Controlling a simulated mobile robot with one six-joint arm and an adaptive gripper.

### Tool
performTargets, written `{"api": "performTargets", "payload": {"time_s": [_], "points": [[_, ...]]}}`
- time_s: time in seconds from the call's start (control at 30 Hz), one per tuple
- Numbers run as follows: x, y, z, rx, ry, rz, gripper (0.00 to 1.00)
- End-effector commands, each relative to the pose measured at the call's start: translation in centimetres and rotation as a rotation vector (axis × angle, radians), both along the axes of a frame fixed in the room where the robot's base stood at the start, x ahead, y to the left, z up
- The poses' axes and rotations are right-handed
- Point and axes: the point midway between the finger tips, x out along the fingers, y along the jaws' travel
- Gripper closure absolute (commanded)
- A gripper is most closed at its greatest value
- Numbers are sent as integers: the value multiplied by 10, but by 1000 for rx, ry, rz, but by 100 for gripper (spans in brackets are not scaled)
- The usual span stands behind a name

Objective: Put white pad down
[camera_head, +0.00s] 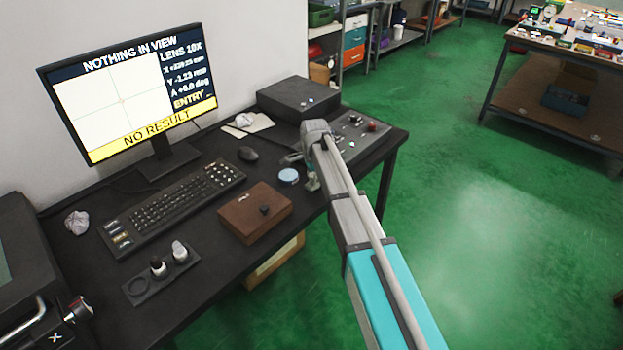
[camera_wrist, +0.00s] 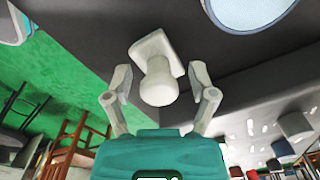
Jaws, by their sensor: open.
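The white pad (camera_wrist: 160,62) shows in the wrist view as a squarish plate with a rounded knob facing my gripper. My gripper (camera_wrist: 160,88) is open, one finger on each side of the knob, with a visible gap on both sides. The plate lies against the dark desk surface in the picture; I cannot tell whether it touches it. In the head view my gripper (camera_head: 302,171) is low over the right part of the desk, and I cannot make out the pad there.
A pale blue disc (camera_head: 288,175) lies on the black desk (camera_head: 215,262) just left of my gripper. A brown box (camera_head: 254,213), mouse (camera_head: 248,154) and keyboard (camera_head: 172,205) lie further left. A control panel (camera_head: 358,137) and dark case (camera_head: 298,98) stand behind. The desk's front edge is close.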

Motion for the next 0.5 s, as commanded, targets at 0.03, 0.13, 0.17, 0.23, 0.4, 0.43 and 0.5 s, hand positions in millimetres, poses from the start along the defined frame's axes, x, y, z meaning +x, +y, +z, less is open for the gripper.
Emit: {"api": "performTargets", "payload": {"time_s": [0.03, 0.13, 0.17, 0.23, 0.4, 0.43, 0.5], "points": [[0, 0, 1, 0, 0, 0, 27], [0, 0, 2, 0, 0, 0, 27], [0, 0, 3, 0, 0, 0, 27], [0, 0, 6, 0, 0, 0, 27], [0, 0, 16, 0, 0, 0, 27], [0, 0, 18, 0, 0, 0, 27], [0, 0, 24, 0, 0, 0, 27]]}}
